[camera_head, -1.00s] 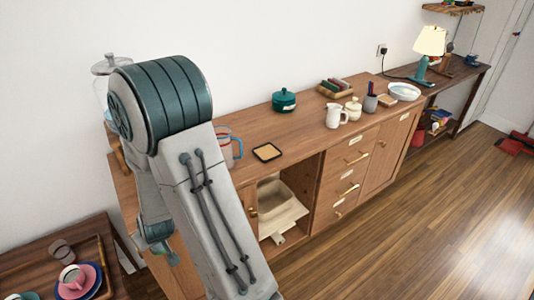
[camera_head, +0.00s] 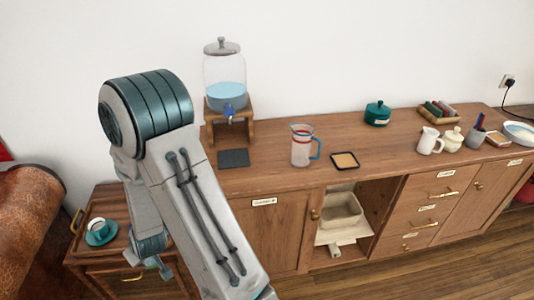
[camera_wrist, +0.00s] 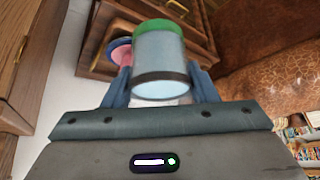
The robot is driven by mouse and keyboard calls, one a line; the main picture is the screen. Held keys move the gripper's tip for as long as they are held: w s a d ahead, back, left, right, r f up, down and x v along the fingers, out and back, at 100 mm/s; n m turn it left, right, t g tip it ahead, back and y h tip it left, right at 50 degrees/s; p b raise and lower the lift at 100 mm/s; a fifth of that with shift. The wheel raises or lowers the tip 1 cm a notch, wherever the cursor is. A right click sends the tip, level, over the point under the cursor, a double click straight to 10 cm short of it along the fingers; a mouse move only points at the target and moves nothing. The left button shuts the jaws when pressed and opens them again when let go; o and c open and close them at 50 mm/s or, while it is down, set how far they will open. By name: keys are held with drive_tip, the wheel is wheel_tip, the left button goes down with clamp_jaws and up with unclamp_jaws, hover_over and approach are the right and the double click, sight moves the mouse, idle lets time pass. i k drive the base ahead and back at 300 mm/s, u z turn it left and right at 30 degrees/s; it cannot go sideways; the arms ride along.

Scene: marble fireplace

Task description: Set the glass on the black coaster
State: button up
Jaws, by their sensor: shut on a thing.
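The glass (camera_wrist: 158,62) fills the middle of the wrist view, clear with a green band at one end and a dark band at the other. My gripper (camera_wrist: 160,88) is shut on it, with a blue finger on each side. The black coaster (camera_head: 233,158) is a flat dark square on the sideboard, in front of the water dispenser. It looks bare, and my arm is to its left.
The water dispenser (camera_head: 225,85) stands on a wooden stand behind the coaster. A measuring jug (camera_head: 302,146) and a cork-faced coaster (camera_head: 345,160) are to the right. A small cart (camera_head: 108,258) with a teal cup and saucer (camera_head: 100,232) is at lower left, beside a leather seat (camera_head: 35,225).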

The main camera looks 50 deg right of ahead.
sight(345, 161)
drive_tip(key=u, duration=1.25)
drive_tip(key=k, duration=1.4)
drive_tip(key=z, duration=1.8)
